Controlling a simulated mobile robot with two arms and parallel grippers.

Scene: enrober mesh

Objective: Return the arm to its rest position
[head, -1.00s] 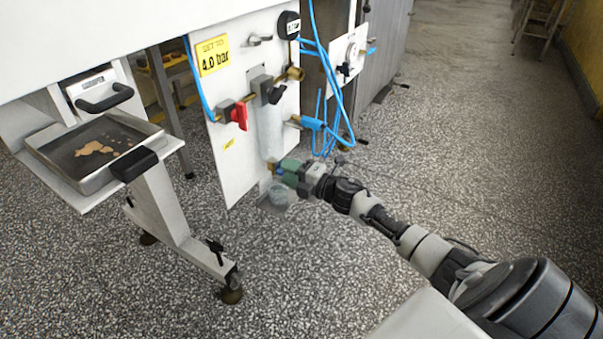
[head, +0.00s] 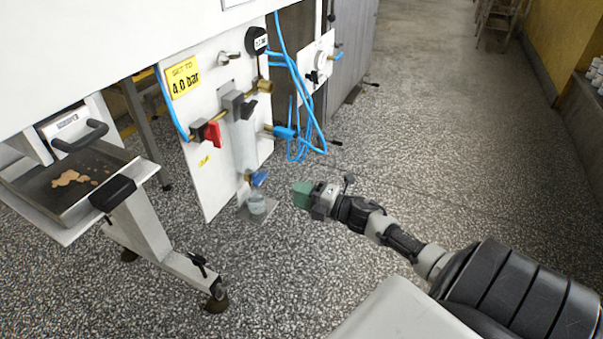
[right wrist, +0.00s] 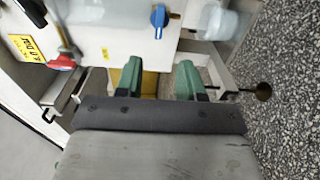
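My right gripper (head: 303,194) is in the air over the speckled floor, to the right of the white valve panel (head: 205,165). It is apart from the panel and from the blue tap (head: 258,178) below the clear bowl (head: 243,145). In the right wrist view its two green fingers (right wrist: 160,82) stand apart with nothing between them. The blue tap also shows in that view (right wrist: 158,17), beyond the fingers. My left gripper is not in view.
A clear cup (head: 256,203) stands on a small shelf under the tap. A red-handled valve (head: 213,134), a pressure gauge (head: 257,40) and blue hoses (head: 302,90) are on or beside the panel. A tray (head: 62,215) is at the left. Floor at the right is clear.

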